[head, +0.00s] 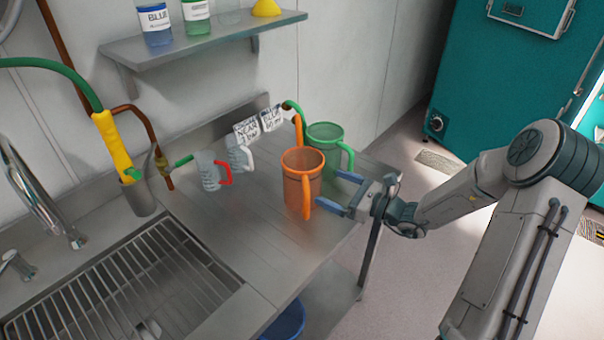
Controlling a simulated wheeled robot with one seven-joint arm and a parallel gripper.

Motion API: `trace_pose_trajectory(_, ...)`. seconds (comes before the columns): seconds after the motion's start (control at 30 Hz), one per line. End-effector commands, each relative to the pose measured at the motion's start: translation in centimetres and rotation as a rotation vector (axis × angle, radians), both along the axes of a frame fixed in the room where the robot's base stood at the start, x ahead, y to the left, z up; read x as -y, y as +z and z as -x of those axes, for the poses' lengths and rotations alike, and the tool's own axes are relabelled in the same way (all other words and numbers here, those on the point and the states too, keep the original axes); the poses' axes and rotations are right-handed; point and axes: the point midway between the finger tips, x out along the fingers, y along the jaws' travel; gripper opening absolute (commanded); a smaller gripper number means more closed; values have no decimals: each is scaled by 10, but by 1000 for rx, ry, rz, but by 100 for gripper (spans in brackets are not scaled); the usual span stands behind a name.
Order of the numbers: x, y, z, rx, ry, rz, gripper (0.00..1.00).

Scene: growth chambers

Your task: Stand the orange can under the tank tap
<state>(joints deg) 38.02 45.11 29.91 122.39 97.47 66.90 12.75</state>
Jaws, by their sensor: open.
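The orange can (290,190) is a see-through mug-like vessel with an orange handle. It stands upright on the right part of the metal bench (210,225). My gripper (319,188) is open at its right side, with blue fingertips close to the handle. I cannot tell whether they touch it or lie on both sides of the handle. A similar green can (324,132) stands just behind, partly hidden by the orange one. I cannot make out a tank or clearly identify its tap.
Two small clear jugs, one red-handled (209,172) and one pale-handled (239,153), stand behind left. Small written cards (258,126) are beyond. A sink grate (125,285), chrome faucet (35,190) and yellow-handled hose (112,145) are left. A shelf (205,45) holds bottles.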

Motion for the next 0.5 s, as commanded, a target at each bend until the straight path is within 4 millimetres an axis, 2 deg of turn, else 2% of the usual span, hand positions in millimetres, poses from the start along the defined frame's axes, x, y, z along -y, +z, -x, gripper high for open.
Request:
trace_pose_trajectory(0.03, -11, 2, -5, -1, 4, 0, 100)
trace_pose_trajectory(0.2, -32, 1, -17, 0, 2, 1, 100)
trace_pose_trajectory(0.5, -50, 2, -27, 0, 3, 2, 100)
